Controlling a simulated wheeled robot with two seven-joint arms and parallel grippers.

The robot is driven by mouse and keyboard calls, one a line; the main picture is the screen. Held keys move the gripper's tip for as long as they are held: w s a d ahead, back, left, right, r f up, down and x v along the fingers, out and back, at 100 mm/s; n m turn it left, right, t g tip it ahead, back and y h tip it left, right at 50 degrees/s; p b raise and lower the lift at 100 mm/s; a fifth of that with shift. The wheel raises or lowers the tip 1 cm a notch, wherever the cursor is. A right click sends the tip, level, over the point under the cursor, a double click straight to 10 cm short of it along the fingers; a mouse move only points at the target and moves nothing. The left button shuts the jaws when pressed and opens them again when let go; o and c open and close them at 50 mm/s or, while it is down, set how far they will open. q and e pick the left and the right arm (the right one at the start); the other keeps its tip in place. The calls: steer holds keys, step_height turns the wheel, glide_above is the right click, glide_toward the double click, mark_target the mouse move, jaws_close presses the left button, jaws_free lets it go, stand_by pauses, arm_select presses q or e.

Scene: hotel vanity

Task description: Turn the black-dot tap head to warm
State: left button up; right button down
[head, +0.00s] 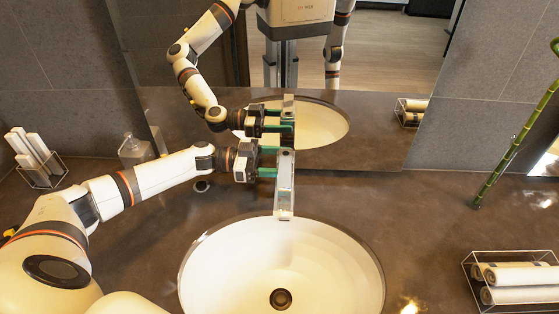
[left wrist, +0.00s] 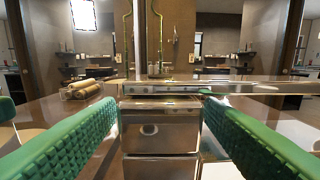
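The metal tap (head: 285,190) stands at the back rim of the white basin (head: 235,262), its spout pointing toward the basin. A small dark mark shows on its upper block, the tap head (head: 286,160). My left gripper (head: 268,160) reaches in from the left, its two green fingers apart and their tips close to the tap's left side. In the left wrist view the shiny tap body (left wrist: 160,125) shows between and beyond the open fingers (left wrist: 160,110). I cannot tell whether a fingertip touches it. My right gripper is not in view.
A mirror (head: 385,130) behind the tap reflects my arm and the basin. A soap bottle (head: 134,150) and a rack of white rolls (head: 35,150) stand at the left. A towel rack (head: 515,275) is at right, a green stalk (head: 510,150) behind. The counter right of the basin is mostly clear.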

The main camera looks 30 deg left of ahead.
arm_select(q)
steer(key=shift+a, duration=0.1)
steer(key=b+v, duration=0.4)
steer(key=v, duration=0.8)
